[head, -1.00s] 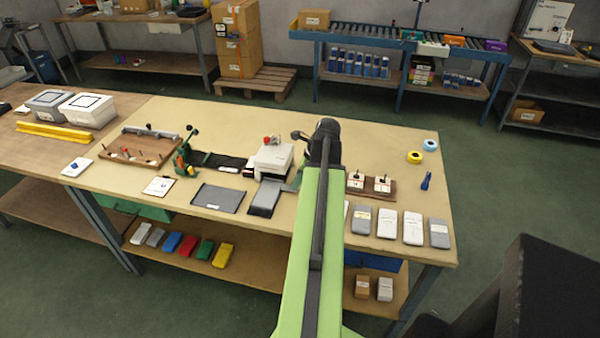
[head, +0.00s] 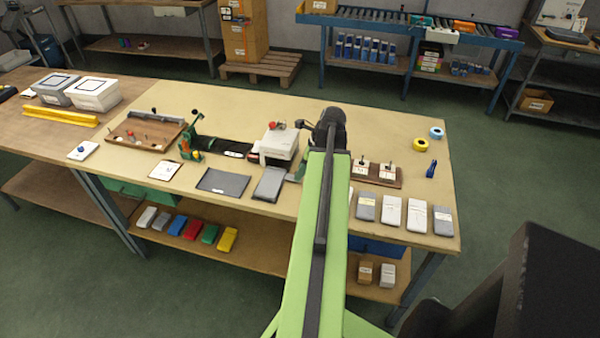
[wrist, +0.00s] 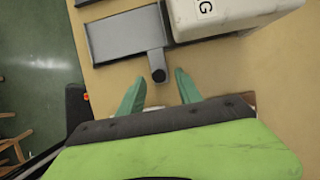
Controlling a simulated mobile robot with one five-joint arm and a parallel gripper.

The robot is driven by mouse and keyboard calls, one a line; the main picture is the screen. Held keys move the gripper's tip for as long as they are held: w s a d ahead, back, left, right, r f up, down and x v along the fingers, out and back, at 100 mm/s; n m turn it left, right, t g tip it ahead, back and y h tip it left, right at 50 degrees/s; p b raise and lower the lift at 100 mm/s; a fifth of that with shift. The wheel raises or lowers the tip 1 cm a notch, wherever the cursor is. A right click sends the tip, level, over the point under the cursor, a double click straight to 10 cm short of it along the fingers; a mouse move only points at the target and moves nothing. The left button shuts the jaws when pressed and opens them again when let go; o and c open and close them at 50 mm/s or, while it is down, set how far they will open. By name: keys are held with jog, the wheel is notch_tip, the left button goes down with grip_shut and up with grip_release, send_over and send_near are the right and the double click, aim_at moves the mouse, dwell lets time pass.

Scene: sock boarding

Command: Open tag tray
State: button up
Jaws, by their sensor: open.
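The tag tray appears to be the flat grey piece with a raised rim (head: 269,186) in front of the white box-shaped unit (head: 282,143) on the bench. In the wrist view the grey tray (wrist: 122,35) lies beside the white unit (wrist: 215,15), which bears a letter G. A dark, round-ended handle (wrist: 158,68) sticks out from the tray's side. My gripper (wrist: 160,88) is open, with its two green fingertips on either side of the handle's end, slightly short of it. I see no contact. In the head view my arm hides most of the gripper.
A green hand press (head: 191,138) and a wooden board (head: 143,134) stand further left.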

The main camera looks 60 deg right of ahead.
jog(key=p+v, duration=1.5)
jog(key=v, duration=0.2)
jog(key=shift+r, duration=0.1)
